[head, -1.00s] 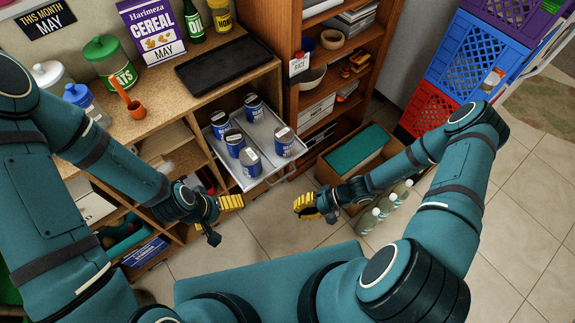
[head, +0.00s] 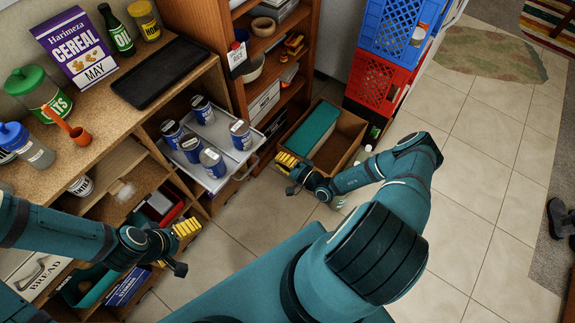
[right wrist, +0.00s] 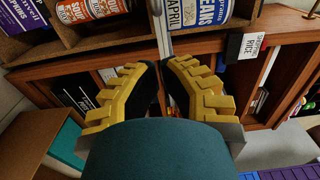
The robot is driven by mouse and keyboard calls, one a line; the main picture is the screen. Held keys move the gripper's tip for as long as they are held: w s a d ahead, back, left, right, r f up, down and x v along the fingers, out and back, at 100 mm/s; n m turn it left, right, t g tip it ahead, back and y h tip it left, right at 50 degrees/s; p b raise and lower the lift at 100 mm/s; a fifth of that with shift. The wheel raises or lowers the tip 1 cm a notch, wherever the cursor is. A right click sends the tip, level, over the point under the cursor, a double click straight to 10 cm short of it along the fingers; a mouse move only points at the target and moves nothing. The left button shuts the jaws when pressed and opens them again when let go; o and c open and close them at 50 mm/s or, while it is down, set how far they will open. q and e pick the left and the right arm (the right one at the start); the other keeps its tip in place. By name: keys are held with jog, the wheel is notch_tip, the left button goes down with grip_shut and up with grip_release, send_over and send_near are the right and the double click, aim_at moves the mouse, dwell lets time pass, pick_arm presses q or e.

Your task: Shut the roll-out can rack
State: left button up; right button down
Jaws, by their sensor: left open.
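The roll-out can rack (head: 222,127) stands pulled out from the wooden shelf unit, below the countertop. It is a pale metal tray holding several blue cans (head: 212,162), with a handle (head: 243,168) at its front. My right gripper (head: 284,162) is to the right of the rack's front, apart from it in the head view. In the right wrist view its yellow fingers (right wrist: 157,66) are apart with nothing between them; a beans can (right wrist: 197,12) shows beyond. My left gripper (head: 190,228) is open and empty, below the rack's front in the picture.
A cardboard box (head: 343,143) with a green top inside stands on the floor behind my right gripper. A tall bookcase (head: 222,75) stands right beside the rack. Red (head: 377,82) and blue crates are stacked further right. Tiled floor is free at right.

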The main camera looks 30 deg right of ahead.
pick_arm(q)
jog(key=shift+s+f+b, duration=0.15)
jog(key=shift+f+b, duration=0.6)
jog(key=shift+f, duration=0.05)
pick_arm(e)
jog(key=x, duration=0.8)
jog(key=shift+f, duration=0.1)
